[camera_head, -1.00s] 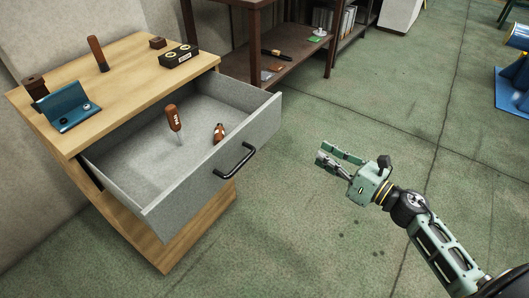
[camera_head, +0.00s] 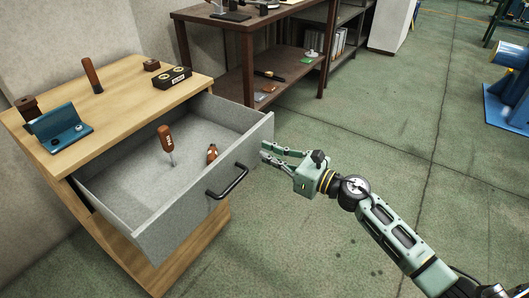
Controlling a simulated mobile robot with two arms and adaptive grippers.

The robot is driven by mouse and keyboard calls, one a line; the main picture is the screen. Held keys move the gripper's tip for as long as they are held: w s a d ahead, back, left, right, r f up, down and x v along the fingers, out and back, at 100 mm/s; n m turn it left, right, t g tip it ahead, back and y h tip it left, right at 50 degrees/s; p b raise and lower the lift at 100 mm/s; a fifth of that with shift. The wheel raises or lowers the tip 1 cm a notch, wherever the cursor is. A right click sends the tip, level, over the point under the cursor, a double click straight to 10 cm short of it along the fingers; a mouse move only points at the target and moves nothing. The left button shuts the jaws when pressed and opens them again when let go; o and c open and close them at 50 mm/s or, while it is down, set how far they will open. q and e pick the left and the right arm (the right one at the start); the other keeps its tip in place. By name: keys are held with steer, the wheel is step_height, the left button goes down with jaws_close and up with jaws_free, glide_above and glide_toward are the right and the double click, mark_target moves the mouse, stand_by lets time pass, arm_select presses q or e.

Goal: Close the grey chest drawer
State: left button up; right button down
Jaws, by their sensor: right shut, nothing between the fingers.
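The grey chest drawer (camera_head: 118,197) is pulled far out of the wooden chest (camera_head: 120,82). A black bar handle (camera_head: 228,183) is on its front panel. Inside the drawer lie a screwdriver with a brown handle (camera_head: 165,138) and a small brown object (camera_head: 212,153). My right gripper (camera_head: 266,153) is shut and empty. Its fingertips are just outside the drawer front, near its right end and to the right of the handle. I cannot tell whether they touch the panel. My left gripper is not in view.
On the chest top stand a blue metal bracket (camera_head: 60,128), a brown handle tool (camera_head: 91,75) and a black box (camera_head: 168,77). A dark brown shelf table (camera_head: 240,90) stands behind the drawer. Green floor (camera_head: 400,150) is open to the right.

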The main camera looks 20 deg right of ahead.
steer(key=shift+x, duration=0.8)
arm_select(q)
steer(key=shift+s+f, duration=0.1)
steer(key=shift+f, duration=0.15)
